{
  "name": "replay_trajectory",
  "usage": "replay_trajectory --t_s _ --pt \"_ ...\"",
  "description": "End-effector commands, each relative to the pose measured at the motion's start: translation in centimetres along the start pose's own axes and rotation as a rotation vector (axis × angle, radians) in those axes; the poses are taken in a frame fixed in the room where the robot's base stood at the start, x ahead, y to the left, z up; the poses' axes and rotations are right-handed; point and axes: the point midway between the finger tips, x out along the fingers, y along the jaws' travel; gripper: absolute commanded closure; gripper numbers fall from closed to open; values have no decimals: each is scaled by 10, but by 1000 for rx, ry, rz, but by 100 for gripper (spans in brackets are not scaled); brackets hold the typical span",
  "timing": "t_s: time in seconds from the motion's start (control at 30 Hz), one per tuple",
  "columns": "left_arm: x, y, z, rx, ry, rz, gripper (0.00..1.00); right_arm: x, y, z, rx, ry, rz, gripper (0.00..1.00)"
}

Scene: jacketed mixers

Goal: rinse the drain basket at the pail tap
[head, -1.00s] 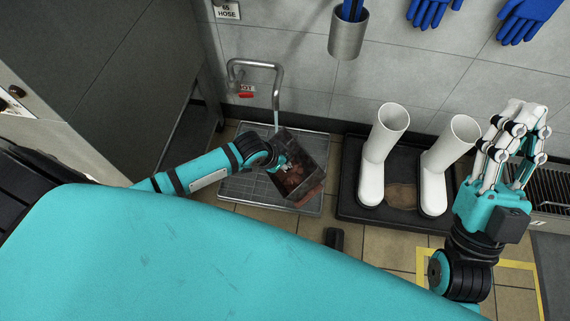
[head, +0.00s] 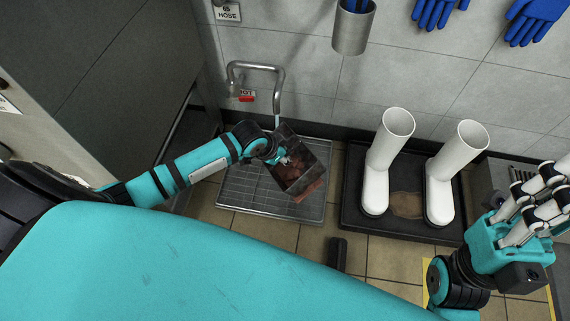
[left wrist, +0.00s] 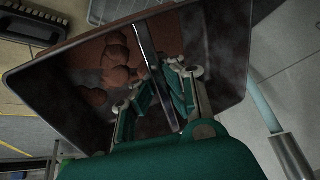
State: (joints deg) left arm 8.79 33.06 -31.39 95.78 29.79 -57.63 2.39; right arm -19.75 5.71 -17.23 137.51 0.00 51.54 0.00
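The drain basket (head: 313,156) is a dark, tilted box with reddish-brown residue inside, held over the floor grate (head: 240,193) below the pail tap (head: 256,67). My left gripper (head: 284,160) reaches into it from the left. In the left wrist view, its fingers (left wrist: 160,95) close around the metal bar (left wrist: 147,48) across the basket (left wrist: 228,62); brown lumps (left wrist: 115,62) sit inside. A pale water stream (left wrist: 265,107) runs from the spout (left wrist: 292,155) beside the basket's rim; whether it enters is unclear. My right gripper (head: 540,207) is empty, its white fingers apart, at the right edge.
White boots (head: 380,165) stand in a black tray (head: 352,205) right of the grate. A red tap handle (head: 246,98) is on the wall. A metal holder (head: 352,32) and blue gloves (head: 437,12) hang above. A dark block (head: 337,252) lies on the tiles.

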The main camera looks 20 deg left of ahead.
Motion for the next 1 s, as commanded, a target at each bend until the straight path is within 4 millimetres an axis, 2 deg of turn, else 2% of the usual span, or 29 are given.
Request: replay_trajectory --t_s 0.07,0.5,1.0 --pt "8 -7 -2 1 5 -2 100 -14 0 3 -1 2 0 100" --pt "20 -36 -17 0 3 1 100 -6 0 4 -3 17 -8 100" --pt "22 -40 -19 0 3 2 100 -5 0 4 -3 20 -9 100"
